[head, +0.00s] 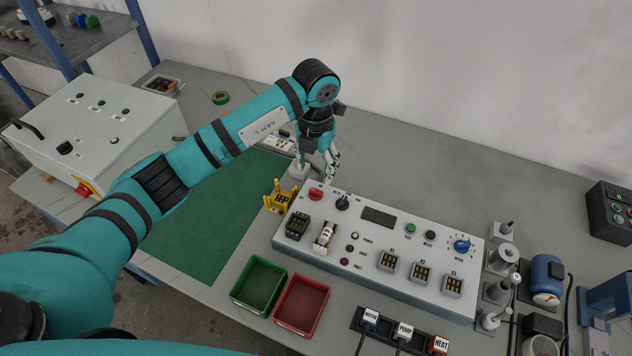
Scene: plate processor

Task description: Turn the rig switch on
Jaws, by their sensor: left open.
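A grey control panel (385,285) lies on the bench. At its back left are a red knob (316,194) and a black rotary switch (342,202) with small markings around it. I cannot read which one is the rig switch or tell its setting. My left gripper (332,172) is open and points down behind the panel's back left edge, close above and behind the red knob and black switch. It appears apart from both. My right gripper is out of view.
Green (258,284) and red (301,305) bins stand in front of the panel. A yellow holder (279,197) is at its left. Posts and a blue motor (546,278) stand at the right. The bench behind the panel is mostly clear. A white cabinet (101,128) is far left.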

